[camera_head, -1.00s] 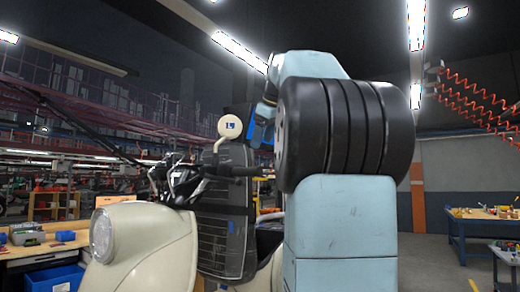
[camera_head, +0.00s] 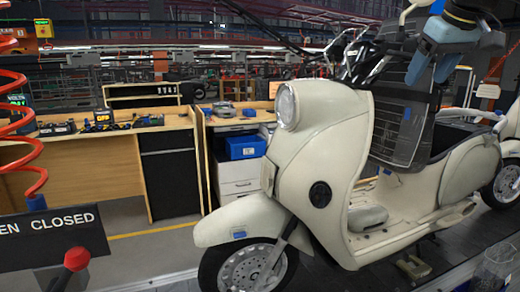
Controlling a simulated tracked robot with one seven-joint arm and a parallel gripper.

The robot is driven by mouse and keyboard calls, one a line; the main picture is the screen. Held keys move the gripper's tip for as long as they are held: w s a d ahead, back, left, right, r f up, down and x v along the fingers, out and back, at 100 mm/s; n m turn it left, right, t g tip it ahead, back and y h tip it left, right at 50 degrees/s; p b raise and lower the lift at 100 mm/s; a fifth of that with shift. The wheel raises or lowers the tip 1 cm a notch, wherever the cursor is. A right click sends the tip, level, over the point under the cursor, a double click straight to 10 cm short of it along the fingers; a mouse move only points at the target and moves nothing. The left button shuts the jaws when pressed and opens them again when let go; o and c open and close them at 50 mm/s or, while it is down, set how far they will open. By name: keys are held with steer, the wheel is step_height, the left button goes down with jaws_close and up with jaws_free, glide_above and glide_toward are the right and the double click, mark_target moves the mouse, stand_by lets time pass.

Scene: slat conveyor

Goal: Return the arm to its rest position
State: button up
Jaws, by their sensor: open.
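My gripper (camera_head: 430,70) is at the upper right, with two blue fingers pointing down, apart and with nothing seen between them. It shows in front of the upper part of a dark panel (camera_head: 400,125) on the cream scooter (camera_head: 325,160). I cannot tell whether the fingers touch the panel. The rest of my arm runs out of the top right of the view. The scooter stands upright on the conveyor (camera_head: 420,275), its front wheel toward the lower left.
A wooden workbench (camera_head: 100,145) with tools stands at the left, and a blue bin (camera_head: 245,146) sits beside it. A red coiled hose (camera_head: 22,130) hangs at the left edge. A sign (camera_head: 52,235) and a red knob (camera_head: 77,258) are at the lower left. Floor shows between bench and scooter.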

steer(key=s+a+f, duration=0.4)
steer(key=f, duration=0.4)
steer(key=s+a+f+m, duration=0.1)
steer(key=s+a+f, duration=0.2)
steer(key=f, duration=0.5)
steer(key=s+a+f+m+g, duration=0.1)
steer(key=s+a+f, duration=0.3)
steer(key=f, duration=0.4)
steer(key=shift+s+a+f, duration=0.2)
steer(key=shift+s+a, duration=0.15)
steer(key=shift+s, duration=0.55)
